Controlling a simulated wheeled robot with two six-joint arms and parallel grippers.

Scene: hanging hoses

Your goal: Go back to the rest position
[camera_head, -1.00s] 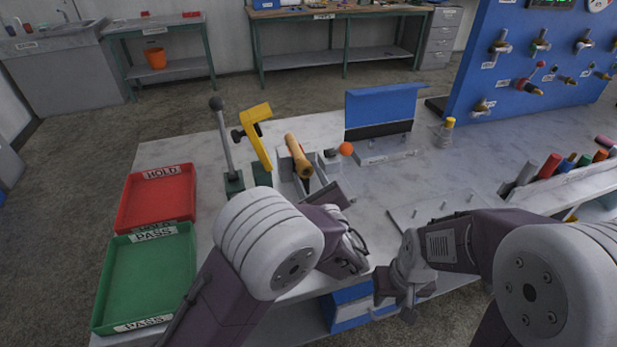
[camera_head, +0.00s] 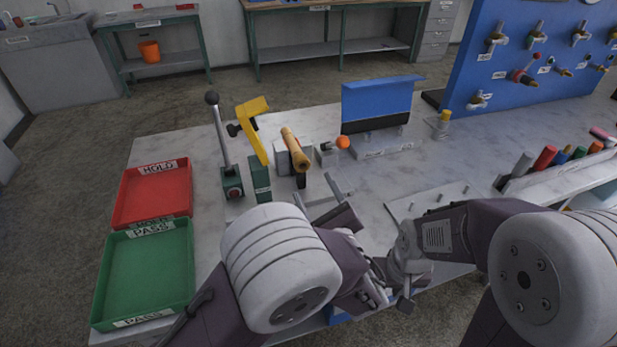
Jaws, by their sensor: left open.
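My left gripper (camera_head: 321,197) is open and empty. Its fingers point away from me over the white bench (camera_head: 170,152), just in front of a fixture with a wooden handle (camera_head: 294,150). My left forearm and wrist hide the bench below them. My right gripper (camera_head: 405,299) hangs low near the bench's front edge, partly hidden by its own wrist. I cannot tell how far its jaws are apart.
A black-knobbed lever (camera_head: 218,130), a yellow arm (camera_head: 251,128) and an orange knob (camera_head: 342,142) stand just beyond my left gripper. A red tray (camera_head: 128,194) and green tray (camera_head: 103,276) lie left. A blue hose panel (camera_head: 465,75) and marker rack (camera_head: 540,178) are right.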

